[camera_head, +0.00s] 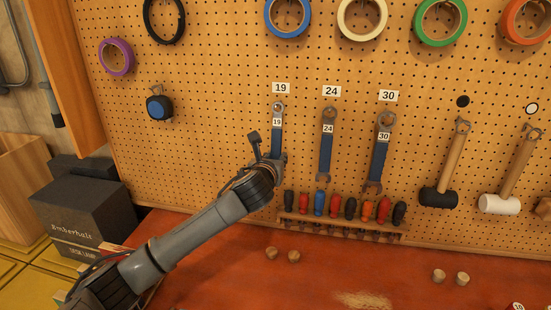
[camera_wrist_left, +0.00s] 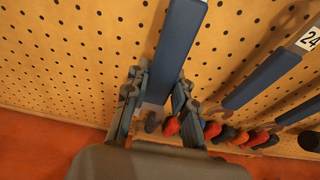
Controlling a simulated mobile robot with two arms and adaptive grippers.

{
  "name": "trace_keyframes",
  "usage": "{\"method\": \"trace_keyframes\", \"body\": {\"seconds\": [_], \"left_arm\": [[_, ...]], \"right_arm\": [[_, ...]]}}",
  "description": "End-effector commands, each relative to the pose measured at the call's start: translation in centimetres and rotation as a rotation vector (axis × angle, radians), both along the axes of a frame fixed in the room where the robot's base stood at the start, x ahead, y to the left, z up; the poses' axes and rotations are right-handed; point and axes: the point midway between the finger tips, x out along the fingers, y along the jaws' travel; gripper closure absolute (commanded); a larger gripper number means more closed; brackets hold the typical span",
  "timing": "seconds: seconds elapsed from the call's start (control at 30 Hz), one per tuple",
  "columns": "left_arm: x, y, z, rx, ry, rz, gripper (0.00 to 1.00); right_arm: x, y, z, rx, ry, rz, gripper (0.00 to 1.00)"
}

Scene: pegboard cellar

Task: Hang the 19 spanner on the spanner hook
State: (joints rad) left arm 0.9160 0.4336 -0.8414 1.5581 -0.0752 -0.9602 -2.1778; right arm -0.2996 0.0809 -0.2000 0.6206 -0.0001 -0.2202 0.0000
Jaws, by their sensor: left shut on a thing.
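The 19 spanner (camera_head: 277,126) has a blue handle and a white 19 tag. It is upright against the pegboard, its ring end just below the 19 label (camera_head: 281,88). I cannot tell whether the hook passes through the ring. My left gripper (camera_head: 268,156) is shut on its lower handle. The 24 spanner (camera_head: 327,145) and 30 spanner (camera_head: 380,150) hang to the right. My right gripper is not in view.
A rack (camera_head: 340,223) of several screwdrivers is close below and right of the left gripper. Two mallets (camera_head: 440,197) (camera_head: 499,204) hang at right. Tape rolls hang above. A blue tape measure (camera_head: 159,107) hangs left. The red bench (camera_head: 220,265) is mostly clear.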

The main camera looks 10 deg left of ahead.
Motion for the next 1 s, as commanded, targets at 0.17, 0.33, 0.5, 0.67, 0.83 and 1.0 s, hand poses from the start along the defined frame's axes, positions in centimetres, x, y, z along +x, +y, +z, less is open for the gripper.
{"method": "trace_keyframes", "body": {"seconds": [0.17, 0.33, 0.5, 0.67, 0.83, 1.0], "left_arm": [[0.0, 0.0, 0.1, 0.000, -0.002, 0.000, 0.65], [0.0, 0.0, 0.1, 0.000, -0.001, 0.000, 0.48], [0.0, 0.0, 0.0, 0.000, 0.001, 0.000, 0.48], [-0.6, 0.1, 0.1, 0.001, 0.001, 0.001, 0.48], [-3.0, 0.0, 0.7, 0.001, -0.001, -0.001, 0.48], [-6.4, 0.0, 1.4, 0.002, -0.002, -0.002, 0.48]], "right_arm": [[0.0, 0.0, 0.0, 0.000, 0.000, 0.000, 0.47], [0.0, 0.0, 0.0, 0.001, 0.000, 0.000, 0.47], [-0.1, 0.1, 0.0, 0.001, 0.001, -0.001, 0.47], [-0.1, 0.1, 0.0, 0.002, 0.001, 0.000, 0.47], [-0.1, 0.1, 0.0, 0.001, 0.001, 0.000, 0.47], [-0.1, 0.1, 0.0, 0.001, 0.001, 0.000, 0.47]]}}
